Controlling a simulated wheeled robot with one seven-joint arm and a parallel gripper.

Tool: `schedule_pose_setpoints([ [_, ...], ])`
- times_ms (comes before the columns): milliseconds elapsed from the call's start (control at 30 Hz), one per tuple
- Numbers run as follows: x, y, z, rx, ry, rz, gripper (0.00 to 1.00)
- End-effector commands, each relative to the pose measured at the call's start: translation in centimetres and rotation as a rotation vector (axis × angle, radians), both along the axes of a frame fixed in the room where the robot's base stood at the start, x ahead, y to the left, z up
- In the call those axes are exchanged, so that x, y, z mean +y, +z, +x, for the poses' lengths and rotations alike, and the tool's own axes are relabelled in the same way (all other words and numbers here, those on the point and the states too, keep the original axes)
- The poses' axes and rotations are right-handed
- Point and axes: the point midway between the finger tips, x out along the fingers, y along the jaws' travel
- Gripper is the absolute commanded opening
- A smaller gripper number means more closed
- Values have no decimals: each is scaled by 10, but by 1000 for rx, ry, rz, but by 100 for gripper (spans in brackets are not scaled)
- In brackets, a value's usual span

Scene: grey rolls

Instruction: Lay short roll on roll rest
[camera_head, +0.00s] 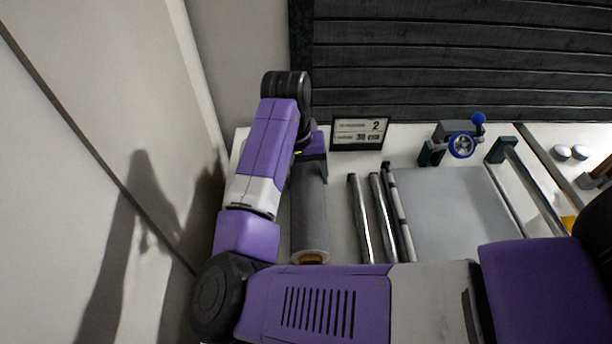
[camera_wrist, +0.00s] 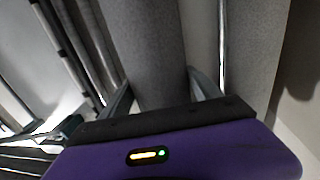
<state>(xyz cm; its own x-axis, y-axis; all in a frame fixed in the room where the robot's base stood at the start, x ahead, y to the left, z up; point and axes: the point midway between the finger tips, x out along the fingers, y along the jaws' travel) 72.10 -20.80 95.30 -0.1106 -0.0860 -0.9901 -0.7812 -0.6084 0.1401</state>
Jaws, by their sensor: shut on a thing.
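My gripper (camera_head: 309,168) is shut on a grey roll (camera_head: 310,212) near its far end. In the head view the roll points toward the camera, and its near end shows a brown core. In the wrist view the fingers (camera_wrist: 160,95) lie on both sides of this roll (camera_wrist: 150,45). A second grey roll (camera_wrist: 256,45) shows to its right there, with a thin bright rod between them. My arm covers that area in the head view. Two parallel metal bars (camera_head: 370,218) lie right of the held roll with nothing on them; I cannot tell whether they are the roll rest.
A flat grey sheet or bed (camera_head: 450,210) lies right of the bars, with a blue-knobbed crank device (camera_head: 460,144) behind it. A sign marked 2 (camera_head: 360,132) stands at the back before dark slats. A pale wall (camera_head: 90,170) is close on the left.

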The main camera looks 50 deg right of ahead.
Motion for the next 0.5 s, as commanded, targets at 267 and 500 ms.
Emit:
schedule_pose_setpoints([
  [267, 0, -33, 0, -1, -1, 0, 6],
  [500, 0, -54, 0, 1, 2, 0, 6],
])
